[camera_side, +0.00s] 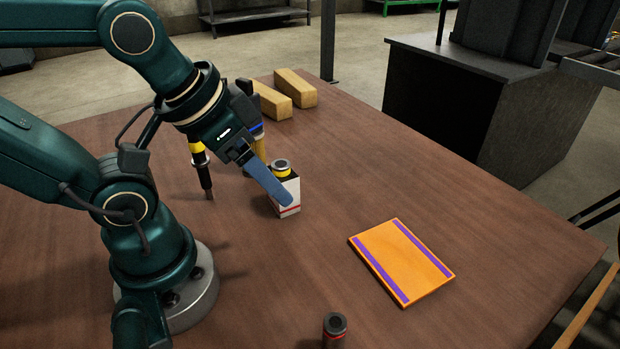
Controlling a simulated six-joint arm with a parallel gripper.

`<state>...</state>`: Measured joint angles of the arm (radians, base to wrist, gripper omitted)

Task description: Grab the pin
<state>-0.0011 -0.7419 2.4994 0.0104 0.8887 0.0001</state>
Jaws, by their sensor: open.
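Two hollow, ring-topped cylinders could be the pin; I cannot tell which is meant. One, with a grey ring top and a yellow band (281,167), stands upright in a small white box (287,197) with a red stripe. The other is a dark cylinder with a reddish band (335,328), upright near the front edge of the picture. My gripper (273,188) is open, tilted down to the right, just left of the white box. A blue finger shows in front of part of the box; the other finger is hard to make out. Any contact with the box is unclear.
A black-and-yellow tool (202,168) stands upright left of my gripper, and another yellow one (261,150) is partly hidden behind it. Two tan blocks (283,94) lie behind. An orange plate with purple stripes (402,262) lies right. The brown table (470,225) is clear around it.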

